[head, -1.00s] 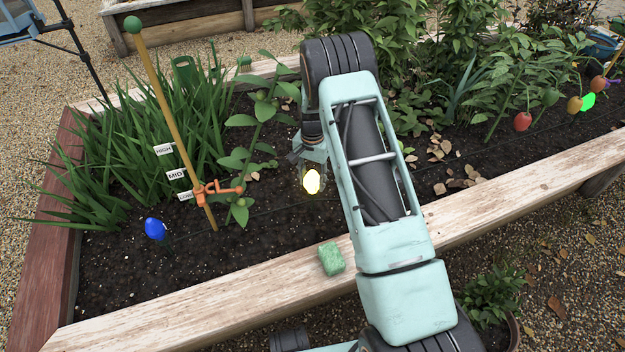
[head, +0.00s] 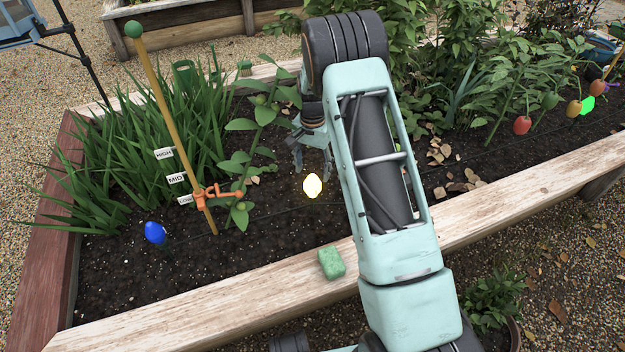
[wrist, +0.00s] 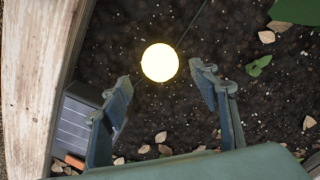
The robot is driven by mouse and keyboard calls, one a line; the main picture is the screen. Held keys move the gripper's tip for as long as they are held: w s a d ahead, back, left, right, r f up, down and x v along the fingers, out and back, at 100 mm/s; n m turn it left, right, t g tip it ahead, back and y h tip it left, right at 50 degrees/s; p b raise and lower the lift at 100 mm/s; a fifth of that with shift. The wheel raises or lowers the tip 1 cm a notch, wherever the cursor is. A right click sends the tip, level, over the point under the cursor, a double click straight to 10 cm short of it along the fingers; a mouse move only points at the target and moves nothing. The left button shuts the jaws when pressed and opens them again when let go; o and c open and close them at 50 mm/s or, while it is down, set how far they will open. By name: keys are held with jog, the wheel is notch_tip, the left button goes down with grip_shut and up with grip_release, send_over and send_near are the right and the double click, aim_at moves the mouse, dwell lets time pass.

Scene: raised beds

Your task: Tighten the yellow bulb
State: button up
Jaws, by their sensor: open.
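The yellow bulb (head: 312,186) glows pale yellow, low over the dark soil inside the raised bed. My gripper (head: 311,172) hangs above it and a little behind it in the head view, and the bulb is clear of the fingers. In the wrist view the bulb (wrist: 159,62) lies just beyond the fingertips, roughly midway across the gap. My gripper (wrist: 157,76) is open there, with nothing between its fingers. What holds the bulb from below is hidden by its glow.
A blue bulb (head: 155,231) and a green bulb (head: 586,105) stand in the bed. A stake (head: 172,120) with an orange clip (head: 215,194) supports a plant at left. A green sponge (head: 331,263) lies on the front plank (head: 240,307). A small solar panel (wrist: 75,124) is beside my fingers.

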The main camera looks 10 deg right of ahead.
aim_at(313, 176)
jog(key=shift+r, duration=2.6)
